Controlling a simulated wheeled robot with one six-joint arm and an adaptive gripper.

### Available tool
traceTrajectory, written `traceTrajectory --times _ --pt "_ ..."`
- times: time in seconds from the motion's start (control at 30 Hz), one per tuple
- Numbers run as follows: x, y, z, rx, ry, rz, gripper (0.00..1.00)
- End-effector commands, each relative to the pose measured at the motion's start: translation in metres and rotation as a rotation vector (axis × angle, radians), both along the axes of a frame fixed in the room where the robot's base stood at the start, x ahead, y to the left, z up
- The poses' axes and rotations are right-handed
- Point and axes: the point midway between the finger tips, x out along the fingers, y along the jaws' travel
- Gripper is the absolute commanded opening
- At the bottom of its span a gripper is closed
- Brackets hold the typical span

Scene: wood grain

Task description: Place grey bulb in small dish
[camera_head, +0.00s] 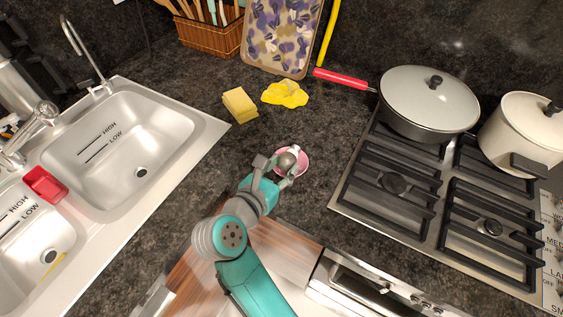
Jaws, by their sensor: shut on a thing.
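The grey bulb (287,161) is a small rounded grey thing held between the fingers of my gripper (284,165). My gripper is shut on it. The small dish (304,158) is pink and round and stands on the dark counter. The bulb and fingertips overlap the dish's left part in the head view, so they are over or inside it. I cannot tell whether the bulb touches the dish. The fingers hide part of the dish.
A yellow sponge (240,105) and a yellow cloth-like thing (285,94) lie behind the dish. The stove (440,197) with a lidded pan (429,101) and a pot (522,134) is at right. The sink (122,148) is at left. Dark counter around the dish is clear.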

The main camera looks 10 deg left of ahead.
Motion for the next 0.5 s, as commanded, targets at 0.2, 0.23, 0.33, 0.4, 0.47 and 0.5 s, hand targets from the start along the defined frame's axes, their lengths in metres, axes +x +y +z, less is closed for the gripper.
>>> traceTrajectory --times 0.2,0.23,0.33,0.4,0.47,0.5 --pt "-0.0001 0.0 -0.0009 0.0 0.0 0.0 0.0" --pt "-0.0001 -0.0001 -0.0008 0.0 0.0 0.0 0.0" --pt "-0.0001 0.0 -0.0009 0.0 0.0 0.0 0.58" --pt "0.0 0.0 -0.0008 0.0 0.0 0.0 0.72" --pt "0.0 0.0 -0.0008 0.0 0.0 0.0 0.72" --pt "0.0 0.0 -0.0008 0.0 0.0 0.0 0.72"
